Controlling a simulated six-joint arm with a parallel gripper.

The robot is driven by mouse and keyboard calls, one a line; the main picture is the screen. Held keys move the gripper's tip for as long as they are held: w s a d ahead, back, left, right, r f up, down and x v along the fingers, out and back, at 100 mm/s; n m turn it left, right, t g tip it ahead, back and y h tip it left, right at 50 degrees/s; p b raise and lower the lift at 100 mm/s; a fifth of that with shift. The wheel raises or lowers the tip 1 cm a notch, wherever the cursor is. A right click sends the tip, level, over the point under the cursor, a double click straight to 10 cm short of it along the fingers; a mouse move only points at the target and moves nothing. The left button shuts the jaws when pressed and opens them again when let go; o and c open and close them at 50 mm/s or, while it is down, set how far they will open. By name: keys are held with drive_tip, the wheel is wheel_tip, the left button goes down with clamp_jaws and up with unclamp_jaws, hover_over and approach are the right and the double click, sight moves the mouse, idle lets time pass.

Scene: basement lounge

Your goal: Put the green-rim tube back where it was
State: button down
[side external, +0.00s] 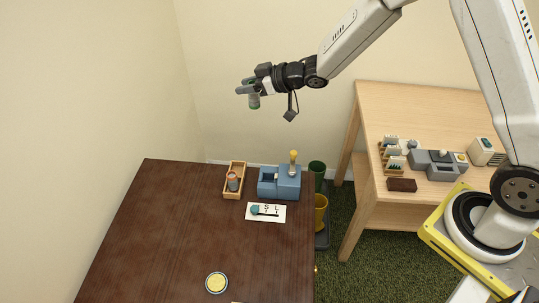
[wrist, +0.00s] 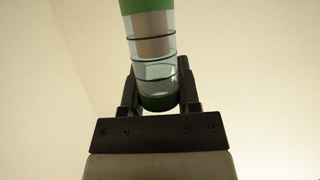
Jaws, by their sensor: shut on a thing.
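The green-rim tube (wrist: 150,60) is a clear cylinder with green ends, dark rings and a brownish content inside. It stands between the fingers of my gripper (wrist: 157,95) in the wrist view. In the side view my gripper (side external: 247,89) is shut on the tube (side external: 254,101), high above the far end of the dark table. A wooden tray (side external: 241,167) on the table holds another tube-like thing (side external: 232,182) with a reddish and grey look. A blue-grey block device (side external: 279,183) with a yellow-topped knob stands right of the tray.
A white card (side external: 276,213) with dark markings and a round yellow-topped disc (side external: 216,283) lie on the dark table (side external: 150,230). Green (side external: 317,171) and yellow (side external: 321,205) bins stand beyond its right edge. A light wooden table (side external: 440,103) at right holds several small items.

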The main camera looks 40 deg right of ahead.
drive_tip(key=a+f+n+g+y, duration=0.3)
drive_tip(key=f+n+g, duration=0.2)
drive_tip(key=f, duration=0.2)
drive_tip(key=w+a+f+n+g+y, duration=0.1)
drive_tip(key=a+f+n+g+y, duration=0.2)
drive_tip(key=f+n+g, duration=0.3)
drive_tip(key=shift+w+a+f, duration=0.2)
drive_tip(key=shift+a+f, duration=0.05)
drive_tip(key=shift+f, duration=0.6)
drive_tip(key=shift+f, duration=2.9)
drive_tip(key=shift+f, duration=0.1)
drive_tip(key=shift+f, duration=2)
drive_tip(key=shift+f, duration=0.1)
